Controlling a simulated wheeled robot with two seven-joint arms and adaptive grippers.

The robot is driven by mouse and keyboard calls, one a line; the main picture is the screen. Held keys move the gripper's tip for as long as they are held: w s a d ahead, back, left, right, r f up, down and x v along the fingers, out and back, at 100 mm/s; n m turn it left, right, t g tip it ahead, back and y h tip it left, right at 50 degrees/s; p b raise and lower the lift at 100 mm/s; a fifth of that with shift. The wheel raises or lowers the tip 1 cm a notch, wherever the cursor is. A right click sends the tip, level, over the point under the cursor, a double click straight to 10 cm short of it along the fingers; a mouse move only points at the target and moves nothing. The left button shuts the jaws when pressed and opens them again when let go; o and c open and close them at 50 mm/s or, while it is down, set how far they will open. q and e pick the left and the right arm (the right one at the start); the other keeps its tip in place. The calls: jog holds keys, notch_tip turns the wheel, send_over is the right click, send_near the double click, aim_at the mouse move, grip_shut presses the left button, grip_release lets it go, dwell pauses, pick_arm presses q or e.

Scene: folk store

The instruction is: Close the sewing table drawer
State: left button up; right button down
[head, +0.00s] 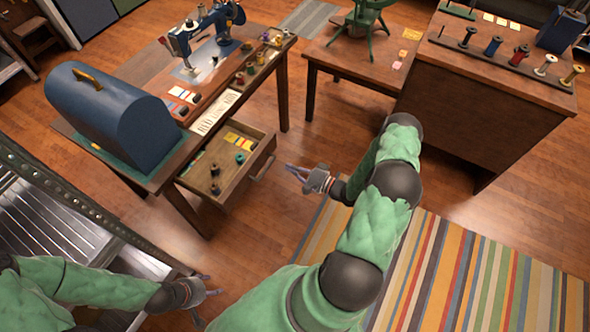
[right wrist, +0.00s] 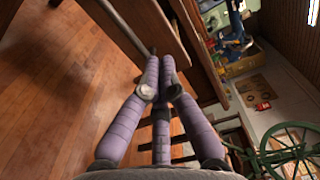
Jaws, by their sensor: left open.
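The sewing table (head: 272,80) has its wooden drawer (head: 216,193) pulled out at the near side. The drawer holds spools and yellow cards, and its front has a metal bar handle (head: 263,168). My right gripper (head: 288,170) is just right of the handle, apart from it, pointing toward the drawer front. In the right wrist view its purple fingers (right wrist: 160,62) come together at the tips with nothing between them. Brown wooden furniture lies beyond them. My left gripper (head: 212,291) is open and empty at the lower left, away from the drawer.
On the table are a blue sewing machine (head: 208,40), spools and a domed blue case (head: 110,118). A metal slatted surface (head: 55,225) is at left. A side table (head: 360,55) and a spool cabinet (head: 490,95) stand behind right. Striped rug (head: 470,275) and bare floor lie nearby.

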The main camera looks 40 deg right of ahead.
aim_at(262, 153)
pick_arm(q)
notch_tip(262, 153, down, 3)
jog(key=b, duration=0.2)
jog(key=shift+b, duration=0.3)
pick_arm(e)
jog(key=x, duration=1)
pick_arm(q)
jog(key=shift+r, duration=0.1)
